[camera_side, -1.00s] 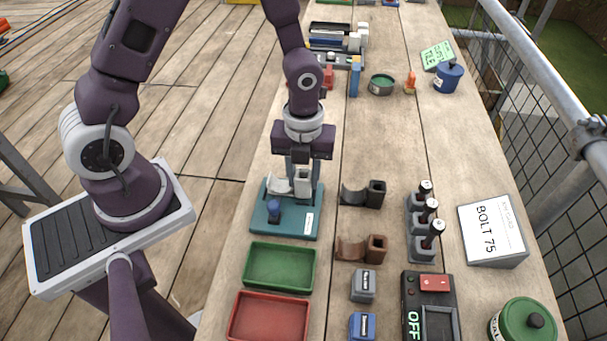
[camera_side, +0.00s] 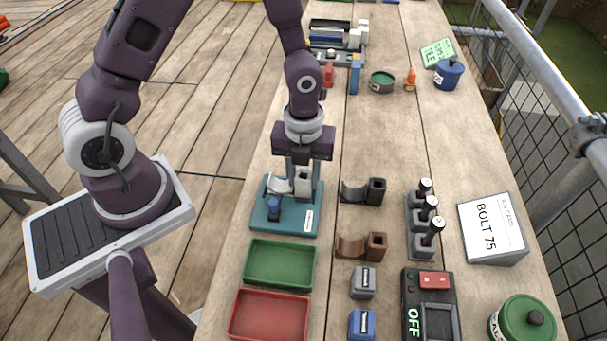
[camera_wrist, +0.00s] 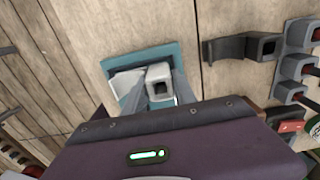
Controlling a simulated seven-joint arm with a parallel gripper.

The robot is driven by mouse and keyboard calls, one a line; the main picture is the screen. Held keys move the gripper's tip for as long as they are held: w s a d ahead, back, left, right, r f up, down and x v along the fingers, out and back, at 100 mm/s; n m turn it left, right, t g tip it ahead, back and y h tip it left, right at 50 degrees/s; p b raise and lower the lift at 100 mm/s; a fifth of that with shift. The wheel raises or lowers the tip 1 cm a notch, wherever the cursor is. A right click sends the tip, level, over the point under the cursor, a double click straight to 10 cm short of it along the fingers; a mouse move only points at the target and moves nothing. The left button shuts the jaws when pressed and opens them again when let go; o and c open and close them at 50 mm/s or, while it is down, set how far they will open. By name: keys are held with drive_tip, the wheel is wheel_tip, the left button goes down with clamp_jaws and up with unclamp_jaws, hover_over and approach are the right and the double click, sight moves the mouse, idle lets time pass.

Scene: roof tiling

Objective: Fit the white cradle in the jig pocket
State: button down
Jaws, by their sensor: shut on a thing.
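The white cradle (camera_side: 279,186) has a curved saddle at the left and a square block at the right. My gripper (camera_side: 302,182) is shut on its block, pointing down over the teal jig (camera_side: 290,226). In the wrist view the cradle (camera_wrist: 160,80) shows between the two fingers, with the jig (camera_wrist: 183,55) under it. The cradle is low at the jig; the pocket is hidden under it, so I cannot tell whether it is seated. A blue knob (camera_side: 274,206) stands at the jig's front left.
A black cradle (camera_side: 361,190) and a brown cradle (camera_side: 362,246) lie right of the jig. A green tray (camera_side: 281,263) and a red tray (camera_side: 268,315) lie in front.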

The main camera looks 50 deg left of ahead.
drive_tip(key=shift+f, duration=0.1)
drive_tip(key=c, duration=0.9)
unclamp_jaws()
drive_tip(key=shift+r, duration=3.55)
